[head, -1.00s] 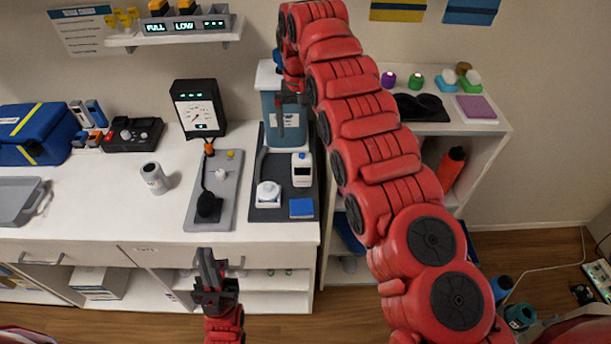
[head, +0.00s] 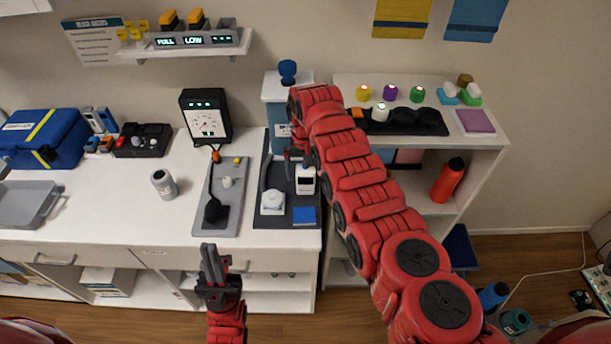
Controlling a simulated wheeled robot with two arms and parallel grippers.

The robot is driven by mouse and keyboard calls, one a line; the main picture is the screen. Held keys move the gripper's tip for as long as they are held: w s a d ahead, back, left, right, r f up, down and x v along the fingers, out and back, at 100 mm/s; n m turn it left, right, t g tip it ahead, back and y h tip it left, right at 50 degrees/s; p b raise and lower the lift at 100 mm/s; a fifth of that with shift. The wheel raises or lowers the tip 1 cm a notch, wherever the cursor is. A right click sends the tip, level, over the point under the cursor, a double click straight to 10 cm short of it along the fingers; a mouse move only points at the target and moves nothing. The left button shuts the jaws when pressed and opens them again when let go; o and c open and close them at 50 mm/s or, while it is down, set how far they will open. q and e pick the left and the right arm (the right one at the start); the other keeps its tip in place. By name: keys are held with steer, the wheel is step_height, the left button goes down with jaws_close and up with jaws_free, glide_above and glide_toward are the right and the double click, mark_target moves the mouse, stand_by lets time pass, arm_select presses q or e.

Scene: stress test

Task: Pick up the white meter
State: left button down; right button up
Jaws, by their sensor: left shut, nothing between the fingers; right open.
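The white meter (head: 305,181), a small upright white device with a dark screen, stands on the dark tray (head: 268,213) on the counter. My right gripper (head: 298,164) is open at the meter's upper end, its fingers pointing down; my arm partly covers it, and I cannot tell whether it touches the meter. My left gripper (head: 211,262) is shut and empty, in front of the counter's front edge and well apart from the meter.
On the same tray are a white round-topped device (head: 271,203) and a blue block (head: 304,216). A blue-grey bin (head: 277,113) stands just behind. A grey board (head: 230,212) and a black gauge (head: 207,120) are to the left. Counter space around the grey can (head: 164,184) is clear.

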steer(key=shift+f+b, duration=0.6)
steer(key=shift+f, duration=0.7)
steer(key=c, duration=1.5)
